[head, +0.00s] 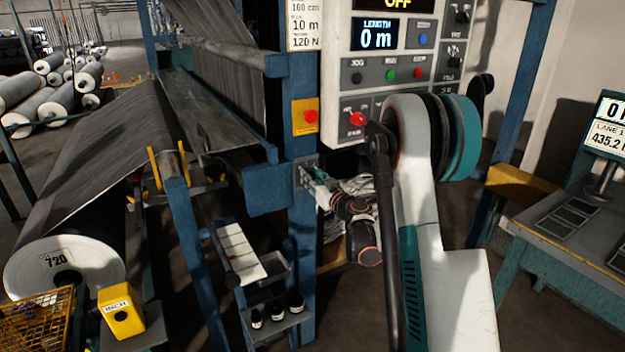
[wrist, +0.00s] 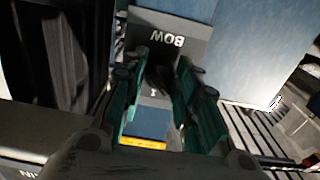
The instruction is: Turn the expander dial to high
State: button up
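A grey plate lettered "BOW" (wrist: 180,40) shows upside down at the top of the wrist view. A dark knob (wrist: 158,76) stands on it, partly hidden by my fingers. My gripper (wrist: 164,62) has its green fingers spread, one on each side of the knob. Whether they touch it I cannot tell. In the head view my gripper (head: 316,178) is at a small grey box (head: 302,168) on the blue post, and the knob is hidden there. No "high" marking is readable.
The blue post (head: 302,226) stands beside the gripper. A control panel (head: 420,95) with buttons is above, partly behind my arm. A yellow plate with a red button (head: 306,116) is just above the gripper. A small shelf (head: 275,320) and a large roll (head: 65,270) are lower left.

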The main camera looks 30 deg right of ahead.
jog(key=c, duration=0.3)
jog(key=shift+m, duration=0.3)
jog(key=shift+a+m, duration=0.1)
jog(key=shift+m, duration=8.5)
jog(key=o, duration=1.1)
jog(key=shift+c, duration=0.2)
